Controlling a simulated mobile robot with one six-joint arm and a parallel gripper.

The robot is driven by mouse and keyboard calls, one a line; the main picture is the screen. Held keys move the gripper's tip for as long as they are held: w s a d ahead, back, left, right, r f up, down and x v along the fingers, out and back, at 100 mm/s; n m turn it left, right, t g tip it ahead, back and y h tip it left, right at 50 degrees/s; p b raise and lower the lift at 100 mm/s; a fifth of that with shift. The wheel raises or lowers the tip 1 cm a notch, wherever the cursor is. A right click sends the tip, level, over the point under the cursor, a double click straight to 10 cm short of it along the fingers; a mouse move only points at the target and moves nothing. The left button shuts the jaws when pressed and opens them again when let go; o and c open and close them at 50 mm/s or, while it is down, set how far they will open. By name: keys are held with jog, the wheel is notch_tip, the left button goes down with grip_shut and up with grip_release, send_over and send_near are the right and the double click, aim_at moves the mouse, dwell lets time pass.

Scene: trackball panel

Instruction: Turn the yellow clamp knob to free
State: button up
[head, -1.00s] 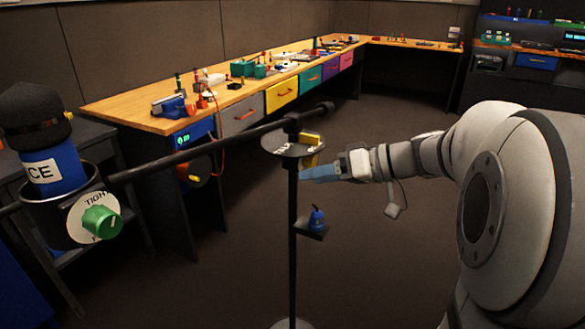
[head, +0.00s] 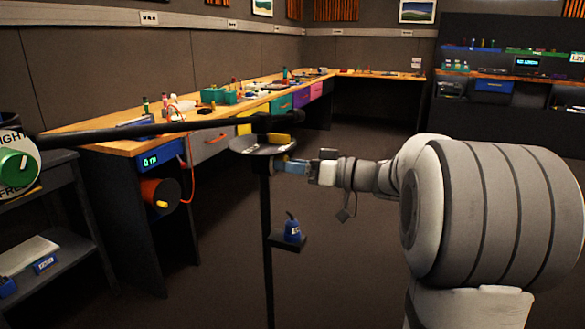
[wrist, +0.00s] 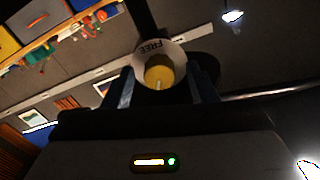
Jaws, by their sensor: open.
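The yellow clamp knob (head: 279,137) sits on a pale round dial (head: 250,148) at the top of a dark upright post. In the wrist view the yellow knob (wrist: 158,71) is near the middle, in front of the dial (wrist: 140,62). The word FREE shows upside down above the knob, and a light mark on the knob points down, away from it. My gripper (head: 282,165) is open just below and right of the dial in the head view. In the wrist view its fingers stand left and right of the knob, with gaps; contact is not visible.
A dark boom (head: 150,131) runs left from the post top towards a green knob (head: 15,168). A blue object (head: 292,230) stands on a small shelf on the post. A long workbench (head: 120,147) runs behind. Floor right of the post is clear.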

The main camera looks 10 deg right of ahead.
jog(key=shift+w+a, duration=0.2)
jog(key=shift+a, duration=0.1)
jog(key=shift+c, duration=0.5)
